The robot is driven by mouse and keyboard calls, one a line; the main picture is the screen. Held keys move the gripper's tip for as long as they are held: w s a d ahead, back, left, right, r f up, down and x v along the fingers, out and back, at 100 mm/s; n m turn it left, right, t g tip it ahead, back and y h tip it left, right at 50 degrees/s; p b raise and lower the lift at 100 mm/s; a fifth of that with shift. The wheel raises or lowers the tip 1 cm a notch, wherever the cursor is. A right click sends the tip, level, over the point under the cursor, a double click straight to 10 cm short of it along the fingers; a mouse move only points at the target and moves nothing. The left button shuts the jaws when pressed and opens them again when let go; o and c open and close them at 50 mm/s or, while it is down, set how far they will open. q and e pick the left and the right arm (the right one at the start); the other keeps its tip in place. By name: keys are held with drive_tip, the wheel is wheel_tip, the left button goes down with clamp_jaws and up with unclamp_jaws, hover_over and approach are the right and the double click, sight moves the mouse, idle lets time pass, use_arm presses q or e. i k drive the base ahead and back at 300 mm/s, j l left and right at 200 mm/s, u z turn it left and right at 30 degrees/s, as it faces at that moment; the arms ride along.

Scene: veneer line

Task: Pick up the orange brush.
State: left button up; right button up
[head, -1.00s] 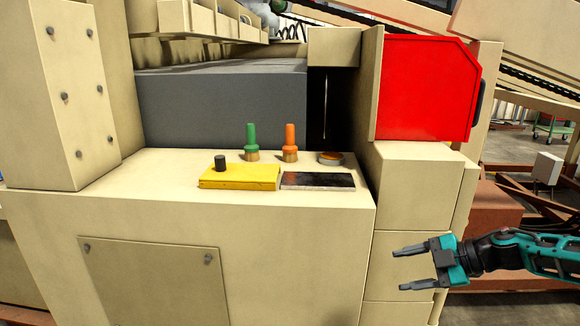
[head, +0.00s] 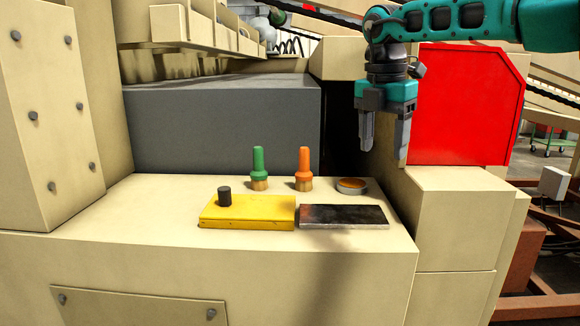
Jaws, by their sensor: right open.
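The orange brush (head: 304,167) stands upright on the beige ledge (head: 150,212), its orange handle up and its tan bristle end down. A green brush (head: 259,167) of the same shape stands to its left, a small gap apart. My right gripper (head: 384,152) points down, open and empty. In the picture it is to the right of the orange brush and higher, above the round tin. My left gripper is not in view.
A round tin (head: 352,186) sits right of the orange brush. In front lie a yellow block (head: 247,212) with a black knob (head: 224,196) and a dark flat plate (head: 343,216). A grey block (head: 220,125) stands behind, a red panel (head: 465,105) at right.

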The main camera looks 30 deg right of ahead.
sight(303, 176)
drive_tip(key=i, duration=1)
